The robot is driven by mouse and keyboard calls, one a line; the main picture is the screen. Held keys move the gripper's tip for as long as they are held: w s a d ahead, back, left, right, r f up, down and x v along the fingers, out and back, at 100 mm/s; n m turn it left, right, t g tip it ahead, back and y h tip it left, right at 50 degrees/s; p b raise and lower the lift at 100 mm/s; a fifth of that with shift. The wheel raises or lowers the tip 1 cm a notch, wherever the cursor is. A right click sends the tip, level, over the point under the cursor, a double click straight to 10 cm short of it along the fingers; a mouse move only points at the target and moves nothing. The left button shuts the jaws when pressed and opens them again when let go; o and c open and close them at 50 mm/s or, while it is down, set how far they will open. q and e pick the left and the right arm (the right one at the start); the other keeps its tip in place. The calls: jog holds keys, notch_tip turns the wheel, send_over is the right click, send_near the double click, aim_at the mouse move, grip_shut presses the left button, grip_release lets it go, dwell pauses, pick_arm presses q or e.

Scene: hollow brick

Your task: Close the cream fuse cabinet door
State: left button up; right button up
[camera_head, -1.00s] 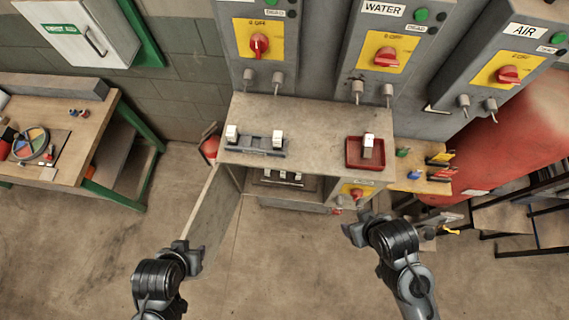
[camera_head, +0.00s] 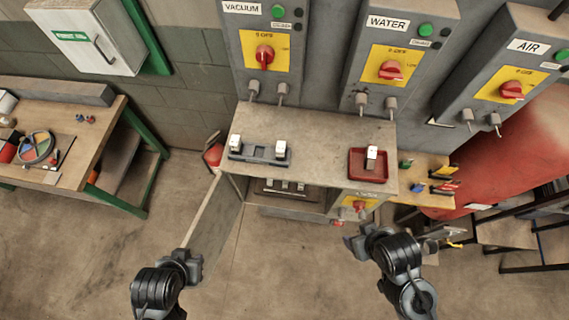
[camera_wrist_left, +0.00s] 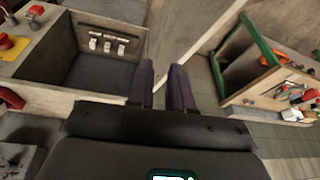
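The cream fuse cabinet door (camera_head: 214,216) stands open in the head view. It swings out from the left side of the low cabinet under the counter and leaves the front uncovered. White fuses (camera_head: 283,186) show inside; they also show in the left wrist view (camera_wrist_left: 107,45). My left gripper (camera_head: 188,258) is at the door's free edge. In the left wrist view its two dark fingers (camera_wrist_left: 163,88) are slightly apart, with the pale door (camera_wrist_left: 185,35) running up from between them; firm contact is unclear. My right gripper (camera_head: 362,240) is empty in front of the cabinet's right side, its fingertips unclear.
The counter (camera_head: 320,135) above holds a grey fuse base (camera_head: 258,154) and a red tray (camera_head: 359,174). A red switch (camera_head: 359,206) is on the cabinet's right front. A green-legged workbench (camera_head: 95,150) stands left. The floor before the cabinet is clear.

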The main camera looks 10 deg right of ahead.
pick_arm(q)
jog(key=shift+w, duration=0.1)
jog(key=shift+c, duration=1.2)
jog(key=shift+w+r, duration=0.15)
jog(key=shift+w, duration=0.1)
grip_shut()
jog(key=w+d+m+t+h+b, duration=0.2)
jog(key=w+d+m+t+h, duration=0.35)
jog(key=d+m+h, duration=0.5)
jog(key=s+a+f+m+g+h+b, duration=0.2)
jog(key=s+a+f+m+g+b, duration=0.3)
jog(key=s+m+g, duration=0.35)
jog(key=s+a+f+m+g+y+b, duration=0.1)
jog(key=s+a+f+m+g+y, duration=0.15)
jog(key=a, duration=0.95)
jog(key=w+a+r+y+b, duration=0.2)
jog(key=w+a+y, duration=0.1)
jog(key=a, duration=0.5)
jog(key=w+a+r+y+b, duration=0.2)
jog(key=a+r+y+b, duration=0.1)
jog(key=a, duration=0.5)
jog(key=s+d+f, duration=0.3)
jog(key=d+f, duration=0.3)
jog(key=f, duration=0.3)
jog(key=shift+d, duration=0.25)
